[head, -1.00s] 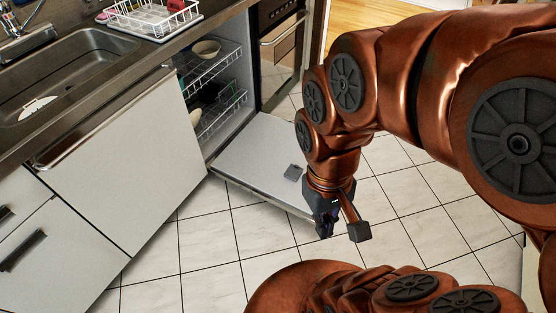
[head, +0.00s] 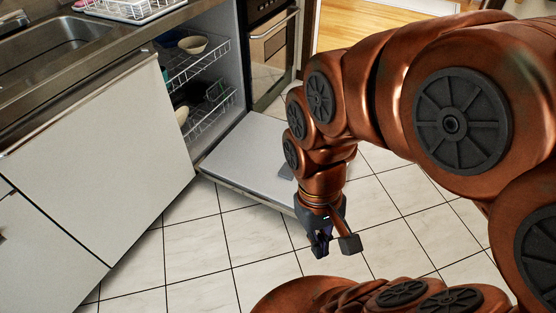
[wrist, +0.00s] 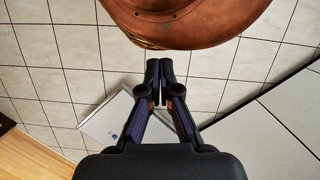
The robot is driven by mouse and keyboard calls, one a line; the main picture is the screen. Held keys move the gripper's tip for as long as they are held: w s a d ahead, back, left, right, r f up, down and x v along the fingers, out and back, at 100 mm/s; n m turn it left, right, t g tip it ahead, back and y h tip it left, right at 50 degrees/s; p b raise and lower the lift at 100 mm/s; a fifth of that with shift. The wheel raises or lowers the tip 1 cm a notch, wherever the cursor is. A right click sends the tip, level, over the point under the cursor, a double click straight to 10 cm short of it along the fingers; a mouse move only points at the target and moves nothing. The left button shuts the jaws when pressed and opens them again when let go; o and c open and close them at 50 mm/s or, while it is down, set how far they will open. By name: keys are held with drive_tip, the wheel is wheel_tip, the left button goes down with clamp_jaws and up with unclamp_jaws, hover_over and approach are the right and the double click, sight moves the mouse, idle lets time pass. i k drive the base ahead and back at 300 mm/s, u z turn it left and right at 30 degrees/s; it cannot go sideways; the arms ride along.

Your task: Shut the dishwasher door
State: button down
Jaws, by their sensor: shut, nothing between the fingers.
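The dishwasher door (head: 243,150) is open and lies folded down low over the tiled floor, its inner face up. A small grey detergent compartment (head: 286,171) on it is partly hidden by my arm. My gripper (head: 320,248) is shut and empty, pointing down just past the door's outer edge in the head view. I cannot tell whether it touches the door. In the wrist view the shut fingertips (wrist: 160,70) are over floor tiles, and part of the door (wrist: 106,122) shows to their left.
The dishwasher cavity (head: 228,60) holds two wire racks (head: 210,112) with some dishes, including a bowl (head: 193,45). White cabinets (head: 105,150) stand to the left, an oven (head: 270,50) beyond. Floor tiles (head: 200,250) in front are clear.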

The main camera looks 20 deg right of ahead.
sight(248, 159)
drive_tip(key=u, duration=0.1)
drive_tip(key=k, duration=1.05)
drive_tip(key=z, duration=1.35)
drive_tip(key=i, duration=1.15)
drive_tip(key=u, duration=0.75)
drive_tip(key=i, duration=0.3)
drive_tip(key=u, duration=0.3)
